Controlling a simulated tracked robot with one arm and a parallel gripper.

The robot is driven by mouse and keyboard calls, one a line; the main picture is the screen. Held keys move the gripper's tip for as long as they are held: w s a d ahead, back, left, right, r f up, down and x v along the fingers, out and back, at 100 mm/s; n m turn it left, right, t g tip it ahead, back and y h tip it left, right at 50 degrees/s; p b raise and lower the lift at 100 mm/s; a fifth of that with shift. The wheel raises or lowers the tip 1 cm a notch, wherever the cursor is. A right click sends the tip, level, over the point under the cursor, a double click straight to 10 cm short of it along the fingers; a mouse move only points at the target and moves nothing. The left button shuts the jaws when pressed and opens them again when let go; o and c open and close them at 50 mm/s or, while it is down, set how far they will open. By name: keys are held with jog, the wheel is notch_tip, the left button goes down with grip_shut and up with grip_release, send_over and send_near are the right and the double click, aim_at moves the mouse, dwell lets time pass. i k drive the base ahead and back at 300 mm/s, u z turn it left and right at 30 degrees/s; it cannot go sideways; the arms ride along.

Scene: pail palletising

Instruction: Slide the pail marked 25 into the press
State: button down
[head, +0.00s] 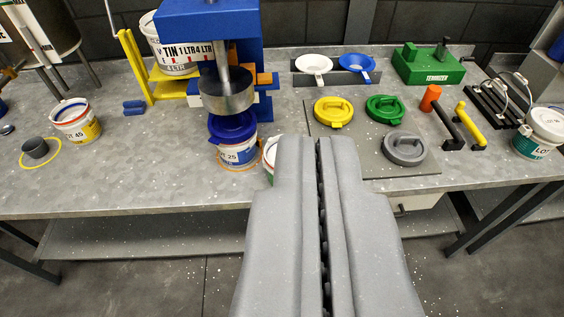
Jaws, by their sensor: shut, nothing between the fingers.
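The pail marked 25 (238,157) is white and blue with a dark blue lid (233,126). It stands upright on the bench at the front of the blue press (203,22). The press's round metal ram (228,97) is just above the lid and covers its rear edge; I cannot tell whether they touch. An orange ring shows around the pail's foot. My gripper (324,140) is shut and empty, to the right of the pail and apart from it. It partly hides another white pail (269,152).
The pail marked 45 (76,122) and a dark weight (35,148) stand left. A yellow stand (131,65) is beside the press. Yellow, green and grey lids (404,147) lie on a mat at right. Hammers (436,102) and a green box (428,68) are farther right.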

aim_at(241, 154)
jog(key=z, duration=2.65)
jog(key=k, duration=1.6)
jog(key=u, duration=1.85)
jog(key=i, duration=1)
jog(key=z, duration=0.05)
